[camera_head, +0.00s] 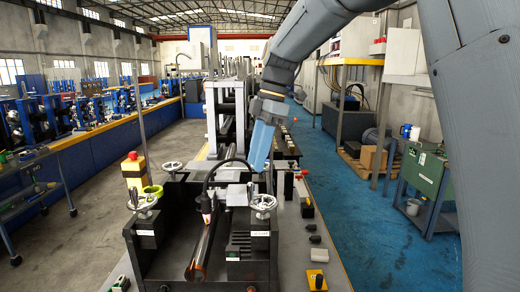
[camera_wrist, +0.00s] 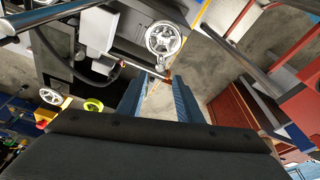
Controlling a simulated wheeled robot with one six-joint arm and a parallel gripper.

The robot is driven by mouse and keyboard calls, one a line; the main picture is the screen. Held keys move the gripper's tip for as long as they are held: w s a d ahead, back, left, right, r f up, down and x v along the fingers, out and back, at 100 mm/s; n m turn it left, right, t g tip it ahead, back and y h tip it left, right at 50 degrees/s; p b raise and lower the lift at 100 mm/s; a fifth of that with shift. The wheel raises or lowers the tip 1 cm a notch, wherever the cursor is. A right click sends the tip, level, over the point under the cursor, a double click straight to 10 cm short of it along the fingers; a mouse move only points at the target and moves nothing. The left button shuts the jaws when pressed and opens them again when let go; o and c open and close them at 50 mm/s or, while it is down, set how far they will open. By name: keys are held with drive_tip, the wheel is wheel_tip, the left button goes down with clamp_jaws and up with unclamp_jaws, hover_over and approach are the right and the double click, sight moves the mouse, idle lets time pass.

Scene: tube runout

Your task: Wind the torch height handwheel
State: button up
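My gripper (camera_head: 259,165) hangs over the right side of the tube machine in the head view, blue fingers pointing down. In the wrist view its two blue fingers (camera_wrist: 157,92) are apart with nothing between them. A silver spoked handwheel (camera_wrist: 163,40) lies beyond the fingertips, apart from them. It appears to be the right front handwheel (camera_head: 263,202) in the head view, below my gripper. Other handwheels are at the left front (camera_head: 143,199) and left rear (camera_head: 172,168). Which one sets torch height cannot be told; the labels are too small to read.
A torch with a black hose (camera_head: 208,178) stands between the front handwheels, above a tube (camera_head: 203,245). A yellow-green ring (camera_head: 153,191) is by the left front wheel. A yellow box with a red button (camera_head: 133,172) stands left.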

sight(250, 183)
drive_tip(key=b+x, duration=0.4)
drive_tip(key=x, duration=0.3)
drive_tip(key=shift+f+b, duration=0.2)
drive_tip(key=shift+b, duration=0.2)
drive_tip(key=shift+r, duration=0.15)
drive_tip(key=shift+c, duration=0.5)
clamp_jaws()
